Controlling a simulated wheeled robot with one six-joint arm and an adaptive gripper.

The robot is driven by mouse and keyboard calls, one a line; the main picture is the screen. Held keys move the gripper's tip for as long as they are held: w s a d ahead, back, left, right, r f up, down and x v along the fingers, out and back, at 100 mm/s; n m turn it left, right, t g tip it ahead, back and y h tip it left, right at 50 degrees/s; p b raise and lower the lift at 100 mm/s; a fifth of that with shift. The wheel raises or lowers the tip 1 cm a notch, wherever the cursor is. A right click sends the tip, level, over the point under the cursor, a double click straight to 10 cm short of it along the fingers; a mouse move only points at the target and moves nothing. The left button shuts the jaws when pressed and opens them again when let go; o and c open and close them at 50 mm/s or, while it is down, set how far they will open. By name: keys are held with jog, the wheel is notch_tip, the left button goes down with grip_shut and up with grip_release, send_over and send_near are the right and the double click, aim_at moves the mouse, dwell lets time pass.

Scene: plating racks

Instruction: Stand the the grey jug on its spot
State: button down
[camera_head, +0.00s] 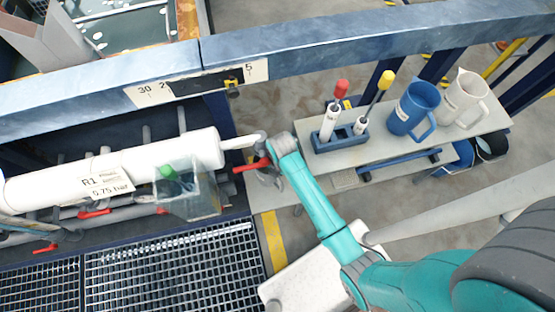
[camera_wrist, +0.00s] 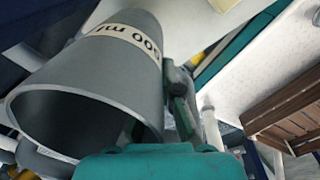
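The grey jug (camera_wrist: 95,65) fills the left of the wrist view, tilted, with its wide open mouth toward the camera. A pale band with black ml markings runs round its far part. My gripper (camera_wrist: 168,108) is at the jug's right side, with a dark finger close against the wall; it appears shut on the jug there. The jug's handle and the exact contact are hidden. In the head view I cannot make out the grey jug or my fingers. The jug's spot cannot be told for certain.
A shelf (camera_head: 385,152) at right bears a blue jug (camera_head: 414,108), a whitish jug (camera_head: 462,98) and a blue holder (camera_head: 341,139) with red and yellow topped tools. A white R1 tank (camera_head: 150,160) and a clear box (camera_head: 190,195) stand left. A rail (camera_head: 300,55) crosses behind.

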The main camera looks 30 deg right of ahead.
jog(key=shift+f, duration=2.45)
jog(key=shift+f, duration=0.45)
jog(key=c, duration=1.2)
grip_release()
jog(key=shift+c, duration=0.2)
notch_tip(320, 180, up, 8)
jog(key=shift+d, duration=0.1)
